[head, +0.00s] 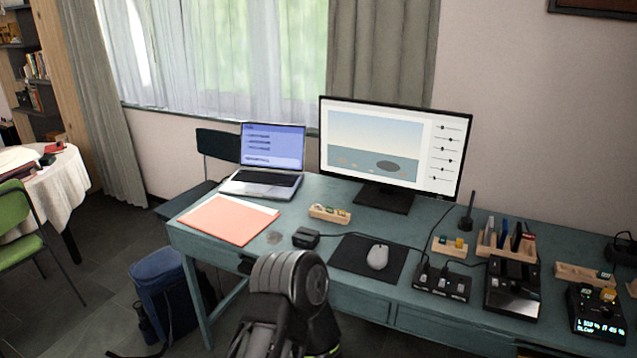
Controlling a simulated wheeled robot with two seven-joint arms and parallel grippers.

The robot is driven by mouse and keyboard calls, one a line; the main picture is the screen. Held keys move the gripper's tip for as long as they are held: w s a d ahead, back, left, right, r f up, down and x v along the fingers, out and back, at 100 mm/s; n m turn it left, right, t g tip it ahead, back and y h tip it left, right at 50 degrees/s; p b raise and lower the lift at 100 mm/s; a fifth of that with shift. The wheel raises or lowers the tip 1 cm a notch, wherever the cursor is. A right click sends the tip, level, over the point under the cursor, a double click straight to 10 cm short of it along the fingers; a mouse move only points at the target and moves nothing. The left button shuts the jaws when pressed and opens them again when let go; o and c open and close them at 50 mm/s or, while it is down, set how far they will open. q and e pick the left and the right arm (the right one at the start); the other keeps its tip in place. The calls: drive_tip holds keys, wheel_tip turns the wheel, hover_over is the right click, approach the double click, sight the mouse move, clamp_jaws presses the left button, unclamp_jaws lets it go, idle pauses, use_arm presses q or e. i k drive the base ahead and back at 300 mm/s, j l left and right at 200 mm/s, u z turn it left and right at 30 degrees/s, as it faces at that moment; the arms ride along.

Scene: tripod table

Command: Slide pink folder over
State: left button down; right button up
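The pink folder (229,219) lies flat on the left end of the teal desk (345,206), with a white sheet edge showing at its upper right. It is in front of the open laptop (262,176), close to the desk's left and front edges. A rounded grey link of one of my arms rises at the bottom middle, to the right of the folder and apart from it. Neither of my grippers can be made out in the head view.
A monitor (392,143), a mouse (377,256) on a black pad (350,262), a small black box (306,237) and a wooden tray (329,214) stand right of the folder. A blue bag (163,290) is on the floor below the desk's left end.

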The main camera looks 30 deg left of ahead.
sight(234, 221)
drive_tip(key=j+z, duration=0.15)
drive_tip(key=j, duration=0.35)
drive_tip(key=j+z, duration=0.15)
drive_tip(key=j, duration=0.35)
drive_tip(key=j+z, duration=0.15)
drive_tip(key=j, duration=0.35)
drive_tip(key=k+j+z, duration=0.2)
drive_tip(key=j, duration=0.3)
drive_tip(key=j+z, duration=0.15)
drive_tip(key=j, duration=0.35)
drive_tip(key=k+j+z, duration=0.15)
drive_tip(key=j, duration=0.3)
drive_tip(key=k+j, duration=0.15)
drive_tip(key=j, duration=0.2)
drive_tip(key=k+j, duration=0.1)
drive_tip(key=j, duration=0.3)
